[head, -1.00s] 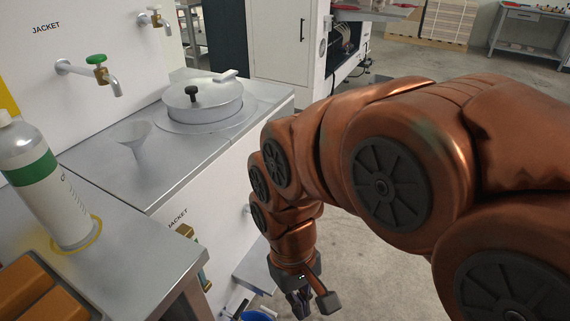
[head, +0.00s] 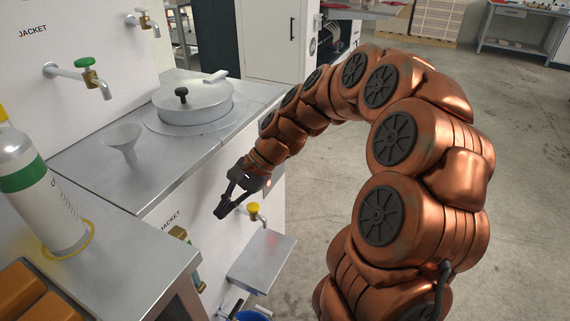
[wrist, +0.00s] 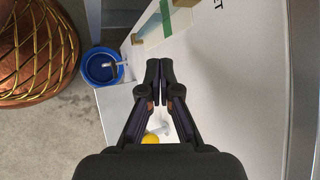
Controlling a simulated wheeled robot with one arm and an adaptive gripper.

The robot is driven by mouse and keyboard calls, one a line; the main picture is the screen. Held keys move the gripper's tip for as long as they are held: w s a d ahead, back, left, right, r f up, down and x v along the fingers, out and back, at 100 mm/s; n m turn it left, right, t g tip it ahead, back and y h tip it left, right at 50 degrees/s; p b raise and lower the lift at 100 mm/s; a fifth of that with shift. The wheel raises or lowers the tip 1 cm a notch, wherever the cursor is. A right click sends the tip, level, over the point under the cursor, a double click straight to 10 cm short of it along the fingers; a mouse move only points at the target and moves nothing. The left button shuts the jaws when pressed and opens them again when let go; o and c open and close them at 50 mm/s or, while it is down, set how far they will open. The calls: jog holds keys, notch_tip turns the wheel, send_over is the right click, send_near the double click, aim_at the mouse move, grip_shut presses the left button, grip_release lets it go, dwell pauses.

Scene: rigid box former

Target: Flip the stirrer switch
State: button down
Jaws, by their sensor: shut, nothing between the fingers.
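My gripper (head: 222,212) is in front of the white front panel of the cabinet (head: 185,212), below the steel counter edge. In the wrist view my gripper (wrist: 159,68) has its fingertips together with nothing between them. The panel (wrist: 225,90) lies behind the fingers. I cannot make out a stirrer switch in either view; my gripper and wrist cover part of the panel.
A yellow-knobbed tap (head: 253,209) sticks out close to my gripper, above a metal shelf (head: 262,262). A blue bucket (wrist: 100,66) is low down. A lidded vessel (head: 193,102) and a funnel (head: 123,140) stand on the counter. A bottle (head: 38,190) stands at left.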

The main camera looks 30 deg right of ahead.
jog(key=w+d+f+m+t, duration=0.2)
jog(key=w+d+m, duration=0.2)
jog(key=d, duration=0.4)
jog(key=w+d+f+m+t, duration=0.1)
jog(key=w+d+m+t, duration=0.25)
jog(key=d, duration=0.45)
jog(key=w+d+f+m+t, duration=0.2)
jog(key=w+d+m, duration=0.25)
jog(key=d, duration=0.25)
jog(key=s+d+f+m+t+h, duration=0.1)
jog(key=d+f+m, duration=0.1)
jog(key=d, duration=0.4)
jog(key=s+d+f+m+t+h, duration=0.1)
jog(key=d+f+m+t, duration=0.1)
jog(key=d, duration=0.5)
jog(key=shift+d+f+m, duration=0.2)
jog(key=shift+f+m, duration=0.25)
jog(key=shift+m, duration=0.65)
jog(key=shift+w+a, duration=0.1)
jog(key=r+b+x, duration=0.1)
jog(key=b+x, duration=0.1)
jog(key=x, duration=1.1)
jog(key=shift+w+a+f, duration=0.2)
jog(key=shift+w+a, duration=0.05)
jog(key=shift+w, duration=0.15)
